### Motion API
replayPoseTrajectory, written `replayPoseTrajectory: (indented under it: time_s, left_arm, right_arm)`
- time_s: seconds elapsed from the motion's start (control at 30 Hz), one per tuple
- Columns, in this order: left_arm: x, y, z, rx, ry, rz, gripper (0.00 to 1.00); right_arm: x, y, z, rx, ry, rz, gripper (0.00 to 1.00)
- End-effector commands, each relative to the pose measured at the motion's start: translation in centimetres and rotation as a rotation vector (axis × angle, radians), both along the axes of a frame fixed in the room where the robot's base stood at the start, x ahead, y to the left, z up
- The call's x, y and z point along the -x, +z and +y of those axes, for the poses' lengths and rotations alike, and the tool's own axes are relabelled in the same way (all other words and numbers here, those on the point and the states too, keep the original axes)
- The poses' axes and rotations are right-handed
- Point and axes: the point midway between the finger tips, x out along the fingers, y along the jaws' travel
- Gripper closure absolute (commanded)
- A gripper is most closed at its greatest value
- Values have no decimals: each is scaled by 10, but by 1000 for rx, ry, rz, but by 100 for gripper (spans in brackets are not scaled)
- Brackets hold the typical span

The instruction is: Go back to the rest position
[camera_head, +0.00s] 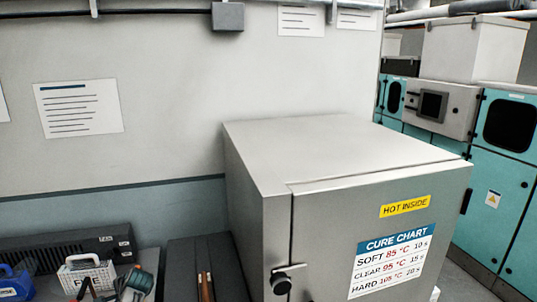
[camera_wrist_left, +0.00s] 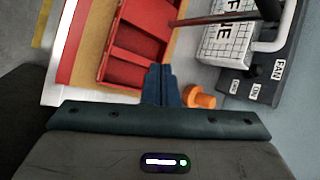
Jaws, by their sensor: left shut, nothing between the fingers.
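My left gripper (camera_wrist_left: 162,85) shows in the left wrist view. Its dark fingers are together, with nothing between them. They point toward a red tray (camera_wrist_left: 128,62) and an orange knob-like piece (camera_wrist_left: 201,97) lies just right of the fingertips. I cannot tell whether the fingers touch either one. I cannot make out the left gripper in the head view. My right gripper is in neither view.
A grey oven (camera_head: 340,150) with a closed door and a cure chart (camera_head: 391,262) fills the right front. A white fume box (camera_head: 88,275) stands at lower left; it also shows in the wrist view (camera_wrist_left: 228,45) beside a dark fan panel (camera_wrist_left: 280,85). Teal cabinets (camera_head: 490,190) stand behind.

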Motion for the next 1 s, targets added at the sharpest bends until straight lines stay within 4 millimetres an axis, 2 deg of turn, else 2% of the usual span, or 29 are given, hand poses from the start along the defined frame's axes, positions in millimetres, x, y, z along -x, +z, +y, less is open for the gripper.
replayPoseTrajectory:
  time_s: [0.03,0.2,0.27,0.4,0.6,0.7,0.8,1.0]
  left_arm:
    - [18,-13,-11,27,15,-21,100]
    - [86,-43,-55,154,102,-119,100]
    - [112,-50,-71,204,136,-150,100]
    - [178,-57,-107,325,221,-212,100]
    - [274,-45,-155,500,355,-277,100]
    - [310,-34,-171,567,411,-295,100]
    - [336,-24,-183,616,456,-306,100]
    - [376,-3,-201,690,524,-319,100]
  right_arm:
    - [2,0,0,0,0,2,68]
    - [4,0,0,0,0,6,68]
    - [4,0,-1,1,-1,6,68]
    - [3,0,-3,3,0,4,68]
    - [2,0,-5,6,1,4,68]
    - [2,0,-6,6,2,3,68]
    - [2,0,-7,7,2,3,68]
    - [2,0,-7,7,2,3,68]
